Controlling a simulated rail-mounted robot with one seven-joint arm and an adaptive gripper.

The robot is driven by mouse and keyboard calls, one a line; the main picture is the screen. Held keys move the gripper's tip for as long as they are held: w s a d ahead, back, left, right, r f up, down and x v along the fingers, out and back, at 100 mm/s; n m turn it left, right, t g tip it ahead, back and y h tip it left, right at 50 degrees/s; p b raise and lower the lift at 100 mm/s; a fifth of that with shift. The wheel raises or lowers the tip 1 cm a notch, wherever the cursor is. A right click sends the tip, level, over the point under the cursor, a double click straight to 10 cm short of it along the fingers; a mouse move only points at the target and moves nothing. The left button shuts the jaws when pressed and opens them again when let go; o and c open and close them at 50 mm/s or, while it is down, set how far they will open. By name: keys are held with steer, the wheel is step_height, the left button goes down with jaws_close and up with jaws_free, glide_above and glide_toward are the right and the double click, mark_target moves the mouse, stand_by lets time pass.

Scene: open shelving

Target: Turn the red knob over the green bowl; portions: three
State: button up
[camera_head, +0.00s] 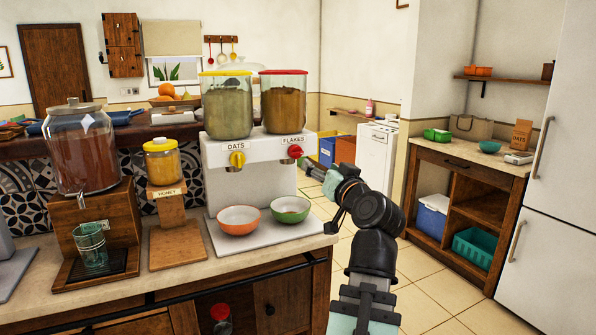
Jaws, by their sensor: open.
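The white double dispenser (253,185) stands on the counter. Its right canister (284,105), with a red lid and brown flakes, has the red knob (295,152) below it, beside a FLAKES label. The green bowl (290,209) stands on the tray under that side; its contents cannot be made out. My gripper (331,190) is open, to the right of and below the red knob, apart from it and right of the green bowl. My arm comes up from the bottom edge, and its wrist partly hides the gripper.
A yellow knob (237,159) labelled OATS and an orange-red bowl (239,219) are to the left. A honey jar (162,161) and a drink dispenser (86,150) with a glass (91,245) stand further left. Open floor (436,290) lies right of the counter.

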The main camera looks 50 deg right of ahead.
steer(key=n, duration=0.2)
steer(key=n+g, duration=0.1)
steer(key=n, duration=0.2)
glide_toward(298, 154)
steer(key=p+x, duration=0.1)
steer(key=x, duration=0.9)
steer(key=shift+a, duration=0.1)
steer(key=shift+s, duration=0.1)
steer(key=c, duration=1.1)
